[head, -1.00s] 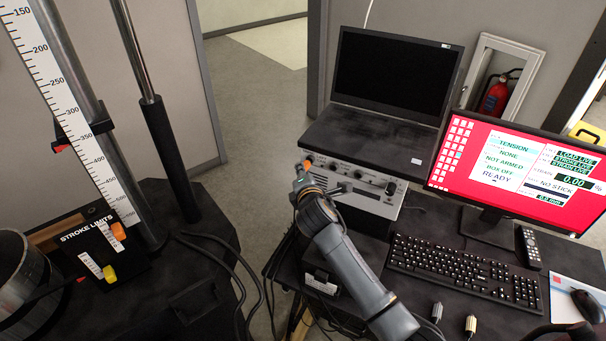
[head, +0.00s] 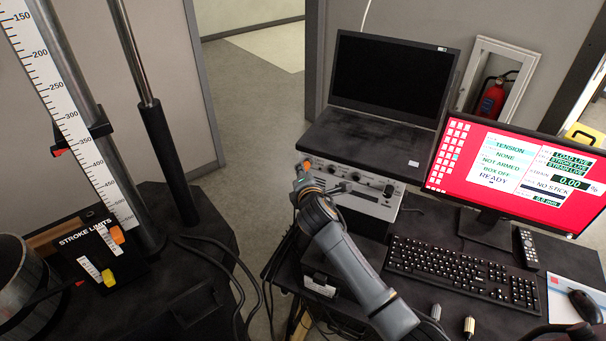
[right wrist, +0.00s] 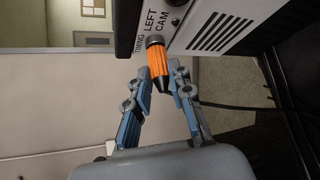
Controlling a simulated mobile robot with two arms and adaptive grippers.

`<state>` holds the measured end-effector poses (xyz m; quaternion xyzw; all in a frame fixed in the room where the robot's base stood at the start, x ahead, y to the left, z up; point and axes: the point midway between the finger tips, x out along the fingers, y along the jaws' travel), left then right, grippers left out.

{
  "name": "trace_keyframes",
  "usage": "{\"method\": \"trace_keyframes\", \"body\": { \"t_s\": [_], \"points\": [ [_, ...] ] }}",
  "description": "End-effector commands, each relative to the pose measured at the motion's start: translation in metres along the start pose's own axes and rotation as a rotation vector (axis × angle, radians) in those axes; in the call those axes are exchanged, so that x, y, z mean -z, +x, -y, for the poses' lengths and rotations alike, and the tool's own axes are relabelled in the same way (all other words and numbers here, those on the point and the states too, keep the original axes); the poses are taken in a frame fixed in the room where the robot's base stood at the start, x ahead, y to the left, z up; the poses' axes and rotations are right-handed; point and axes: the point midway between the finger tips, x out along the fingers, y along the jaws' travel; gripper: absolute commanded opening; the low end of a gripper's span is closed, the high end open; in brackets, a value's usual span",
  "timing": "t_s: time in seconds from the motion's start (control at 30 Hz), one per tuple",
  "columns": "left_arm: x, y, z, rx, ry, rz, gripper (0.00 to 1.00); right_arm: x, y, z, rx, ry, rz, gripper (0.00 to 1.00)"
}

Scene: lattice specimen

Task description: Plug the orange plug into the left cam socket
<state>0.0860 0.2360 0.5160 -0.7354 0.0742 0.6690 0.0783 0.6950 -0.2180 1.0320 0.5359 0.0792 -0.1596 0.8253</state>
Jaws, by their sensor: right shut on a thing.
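The orange plug (right wrist: 160,66) has a silver collar and a dark tail. In the right wrist view its collar end is at the panel beside the LEFT CAM label (right wrist: 157,22); I cannot tell whether it is seated in the socket, whose opening is hidden behind it. My right gripper (right wrist: 159,76) is shut on the plug, one finger on each side. In the head view, my right gripper (head: 301,184) is at the left end of the grey instrument box (head: 360,190), with a bit of orange (head: 307,165) showing. My left gripper is not in view.
A laptop (head: 394,80) stands on the box. A monitor (head: 500,170), keyboard (head: 462,270) and remote (head: 528,248) are to the right. Two loose connectors (head: 469,326) lie at the front. The test frame with a scale (head: 75,130) stands left; black cables (head: 240,270) hang between.

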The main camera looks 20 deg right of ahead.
Motion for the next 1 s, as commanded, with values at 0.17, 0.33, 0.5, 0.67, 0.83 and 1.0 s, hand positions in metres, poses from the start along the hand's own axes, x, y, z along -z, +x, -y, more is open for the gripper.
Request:
{"method": "trace_keyframes", "body": {
  "t_s": [0.17, 0.33, 0.5, 0.67, 0.83, 1.0],
  "points": [
    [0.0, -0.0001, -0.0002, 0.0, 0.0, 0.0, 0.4, -0.004, 0.0016, -0.0015, -0.003, -0.001, 0.006, 0.0],
    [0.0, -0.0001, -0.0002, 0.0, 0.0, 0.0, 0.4, -0.005, 0.0017, -0.0021, -0.004, -0.001, 0.007, 0.0],
    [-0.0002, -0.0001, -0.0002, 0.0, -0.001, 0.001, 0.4, -0.0057, 0.0018, -0.0026, -0.005, -0.001, 0.009, 0.38],
    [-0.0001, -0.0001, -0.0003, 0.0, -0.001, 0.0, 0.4, -0.0042, 0.0015, -0.0018, -0.003, -0.001, 0.006, 0.48],
    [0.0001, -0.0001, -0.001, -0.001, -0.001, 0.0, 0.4, -0.0031, 0.0013, -0.0011, -0.002, -0.001, 0.004, 0.58],
    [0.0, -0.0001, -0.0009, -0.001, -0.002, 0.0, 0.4, -0.0027, 0.0012, -0.0009, -0.001, -0.001, 0.004, 0.7]
  ]
}}
